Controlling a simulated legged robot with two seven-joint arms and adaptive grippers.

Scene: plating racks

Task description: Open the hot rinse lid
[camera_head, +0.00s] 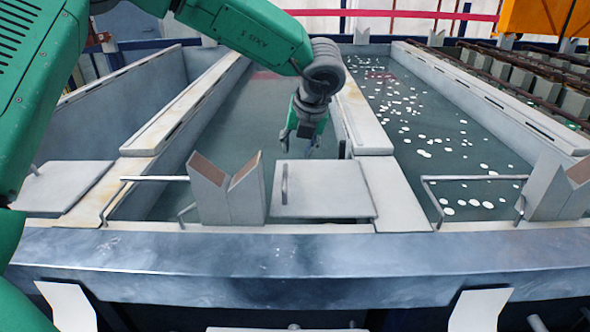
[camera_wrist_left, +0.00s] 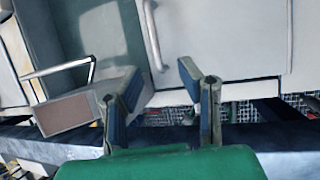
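A pale grey, flat lid (camera_head: 330,190) lies shut on the near end of the middle tank, with a thin bar handle (camera_head: 284,184) at its left edge. No label shows whether this is the hot rinse lid. In the left wrist view, a lid (camera_wrist_left: 225,45) and its handle (camera_wrist_left: 152,38) are beyond the fingers. My left gripper (camera_head: 299,143) hangs fingers-down over the middle tank, beyond the lid in the head view. Its fingers (camera_wrist_left: 158,78) are spread and empty, apart from the handle. My right gripper is not seen.
A V-notched post (camera_head: 228,195) stands left of the lid; another (camera_head: 562,190) stands at the right. A second handled lid (camera_head: 62,187) is at far left. Wire rails (camera_head: 150,180) and the steel front edge (camera_head: 290,265) border the tanks. The right tank holds white floating discs (camera_head: 425,154).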

